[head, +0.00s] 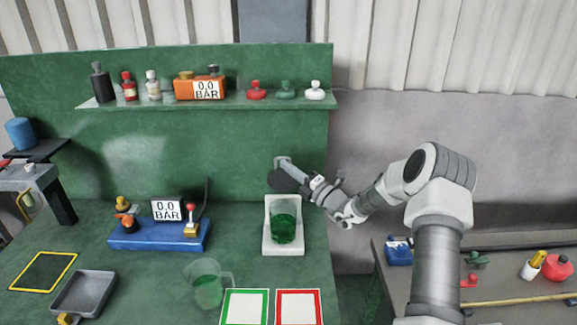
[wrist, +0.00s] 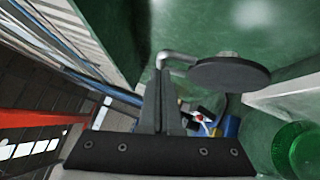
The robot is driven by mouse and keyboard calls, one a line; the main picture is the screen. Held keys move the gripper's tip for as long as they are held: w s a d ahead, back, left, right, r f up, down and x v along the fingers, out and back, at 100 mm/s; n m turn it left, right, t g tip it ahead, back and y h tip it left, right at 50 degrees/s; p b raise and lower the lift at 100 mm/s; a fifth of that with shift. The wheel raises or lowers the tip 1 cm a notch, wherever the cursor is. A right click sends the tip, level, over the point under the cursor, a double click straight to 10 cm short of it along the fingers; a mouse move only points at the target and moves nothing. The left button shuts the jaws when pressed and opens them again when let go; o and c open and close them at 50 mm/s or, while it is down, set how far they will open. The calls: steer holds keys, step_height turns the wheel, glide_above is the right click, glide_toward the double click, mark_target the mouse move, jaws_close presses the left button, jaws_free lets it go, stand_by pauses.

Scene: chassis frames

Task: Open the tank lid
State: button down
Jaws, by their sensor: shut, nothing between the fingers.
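The tank is a clear cup of green liquid (head: 284,228) in a white stand (head: 283,250); in the wrist view its round green body (wrist: 299,150) is at the lower right. The lid is a dark round disc (head: 283,182), above and apart from the tank, whose top looks uncovered. In the wrist view the lid (wrist: 230,74) shows a small knob and a bent grey bar (wrist: 177,58) on its left. My gripper (head: 308,181) is beside the lid, to its right. In the wrist view its fingers (wrist: 161,75) are shut and empty, their tips close to the bar; contact is unclear.
A blue gauge unit (head: 160,235) stands left of the tank. A clear jug (head: 207,287) and a grey tray (head: 83,291) are nearer the front. Green and red framed squares (head: 297,305) lie in front of the stand. A shelf (head: 220,101) with bottles runs above.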

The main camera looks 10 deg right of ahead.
mark_target(290, 160)
steer(key=shift+w, duration=0.15)
steer(key=w, duration=0.2)
steer(key=w+d+m, duration=0.1)
steer(key=shift+w+r+g+h+p, duration=0.1)
steer(key=shift+r+g+h+p, duration=0.2)
steer(key=shift+h+p, duration=0.1)
steer(key=shift+w+r, duration=0.1)
steer(key=shift+w, duration=0.4)
steer(key=shift+s, duration=0.1)
